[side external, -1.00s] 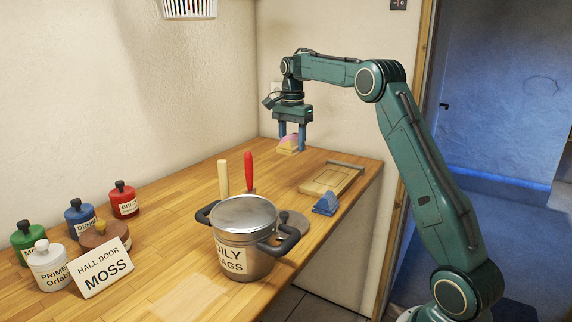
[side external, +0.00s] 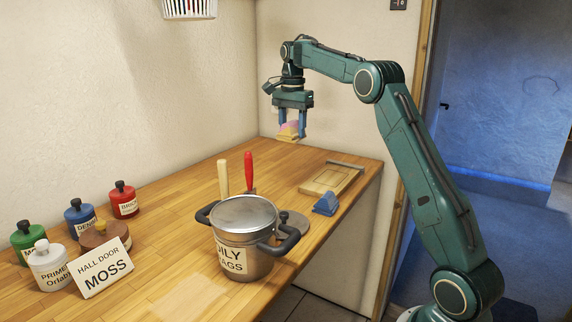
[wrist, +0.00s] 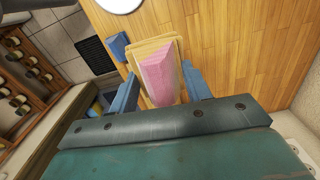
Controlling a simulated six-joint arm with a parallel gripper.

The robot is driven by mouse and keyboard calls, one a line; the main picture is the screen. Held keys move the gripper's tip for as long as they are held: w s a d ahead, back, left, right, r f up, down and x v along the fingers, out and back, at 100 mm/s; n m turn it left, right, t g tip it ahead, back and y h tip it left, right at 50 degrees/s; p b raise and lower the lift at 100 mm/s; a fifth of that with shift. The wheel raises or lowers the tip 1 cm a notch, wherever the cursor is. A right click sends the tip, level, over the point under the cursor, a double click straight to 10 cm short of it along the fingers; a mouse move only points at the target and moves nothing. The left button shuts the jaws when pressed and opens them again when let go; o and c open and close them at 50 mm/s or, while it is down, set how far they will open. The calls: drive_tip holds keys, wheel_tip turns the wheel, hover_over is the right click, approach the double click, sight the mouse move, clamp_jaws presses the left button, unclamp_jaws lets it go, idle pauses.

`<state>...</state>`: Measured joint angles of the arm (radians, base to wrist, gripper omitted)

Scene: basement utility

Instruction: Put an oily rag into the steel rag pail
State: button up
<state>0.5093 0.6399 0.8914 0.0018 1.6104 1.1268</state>
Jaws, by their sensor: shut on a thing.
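In the wrist view the pink rag (wrist: 160,80) lies between the blue fingers. The steel pail (side external: 245,257), labelled "OILY RAGS" with part of the wording hidden, stands upright at the counter's front with two dark handles. Its top looks like a flat grey disc; I cannot tell its depth. A grey round lid (side external: 295,226) with a dark knob lies behind the pail, partly hidden. A blue folded rag (side external: 325,205) sits near the right edge.
A wooden board (side external: 328,180) with a raised metal edge lies below and right of my gripper. Yellow (side external: 223,175) and red (side external: 248,168) upright handles stand behind the pail. Paint jars and a "MOSS" card (side external: 103,270) occupy the left. The counter's back middle is clear.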

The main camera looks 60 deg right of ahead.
drive_tip(key=shift+a, duration=0.5)
drive_tip(key=s+a, duration=0.3)
drive_tip(key=a, duration=1)
drive_tip(key=s+a, duration=0.4)
drive_tip(key=a, duration=1)
drive_tip(key=shift+f, duration=0.45)
drive_tip(key=shift+f, duration=0.2)
drive_tip(key=shift+f, duration=2.8)
